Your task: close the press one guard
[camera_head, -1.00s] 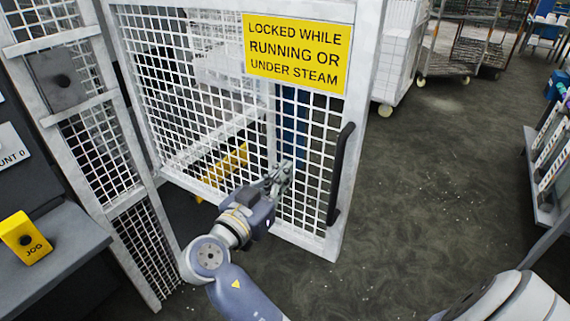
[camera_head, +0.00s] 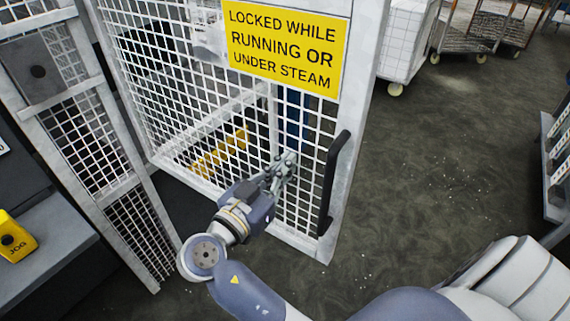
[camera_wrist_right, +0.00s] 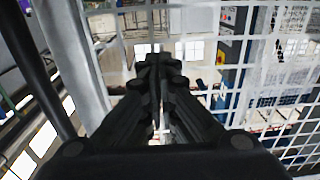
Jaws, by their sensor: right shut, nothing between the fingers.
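The press one guard (camera_head: 353,110) is a white framed mesh door with a yellow "locked while running or under steam" sign (camera_head: 285,47). Its handle edge stands free over the floor, with no post beside it, so it looks open. A black upright handle (camera_head: 333,183) is on its right side. My right gripper (camera_head: 284,166) is shut and empty, its tips at the mesh left of the handle; contact cannot be told. In the right wrist view the closed fingers (camera_wrist_right: 158,72) point at the mesh, with a white frame bar (camera_wrist_right: 75,60) to their left. My left gripper is not in view.
A fixed white mesh panel (camera_head: 97,130) stands left of the guard. A yellow JOG box (camera_head: 14,238) sits on a grey ledge (camera_head: 50,245). A white wheeled cart (camera_head: 405,45) stands behind at the right. The dark floor (camera_head: 450,170) right of the guard is clear.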

